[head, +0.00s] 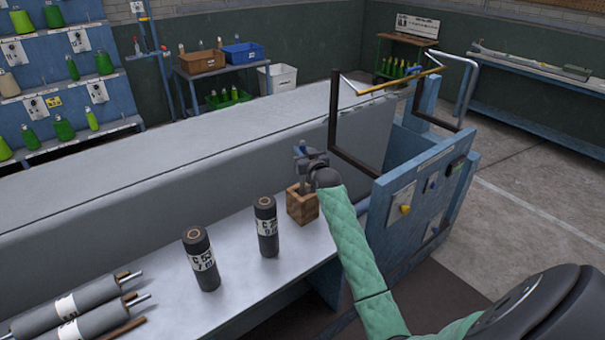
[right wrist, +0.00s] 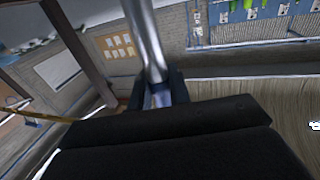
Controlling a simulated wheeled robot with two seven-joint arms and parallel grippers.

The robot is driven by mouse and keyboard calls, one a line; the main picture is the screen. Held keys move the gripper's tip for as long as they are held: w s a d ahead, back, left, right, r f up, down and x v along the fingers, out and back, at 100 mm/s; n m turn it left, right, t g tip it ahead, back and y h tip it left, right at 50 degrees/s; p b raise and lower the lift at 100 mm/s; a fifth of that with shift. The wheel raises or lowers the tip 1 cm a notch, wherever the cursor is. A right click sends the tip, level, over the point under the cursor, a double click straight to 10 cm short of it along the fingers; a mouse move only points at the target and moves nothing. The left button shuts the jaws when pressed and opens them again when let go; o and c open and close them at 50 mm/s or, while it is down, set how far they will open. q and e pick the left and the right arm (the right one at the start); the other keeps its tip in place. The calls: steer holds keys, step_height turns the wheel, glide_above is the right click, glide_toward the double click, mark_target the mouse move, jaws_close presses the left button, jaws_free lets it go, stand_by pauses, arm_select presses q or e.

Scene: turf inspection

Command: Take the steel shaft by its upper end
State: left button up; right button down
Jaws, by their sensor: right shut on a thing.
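The steel shaft (right wrist: 145,38) shows in the right wrist view as a bright, smooth metal rod running from the top edge down between my fingers. My right gripper (right wrist: 160,92) is shut on it. In the head view my right gripper (head: 303,165) is above a small wooden block (head: 302,206) on the metal bench. There the hand and wrist hide most of the shaft, and I cannot tell whether its lower end is in the block. My left gripper is not in view.
Two dark upright rollers (head: 201,260) (head: 266,226) stand left of the block. More rollers with steel ends (head: 85,305) lie at the bench's lower left. A long grey raised ledge (head: 190,170) runs behind. A blue machine frame (head: 420,200) with a dark bracket stands close on the right.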

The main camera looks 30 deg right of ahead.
steer(key=shift+r, duration=0.1)
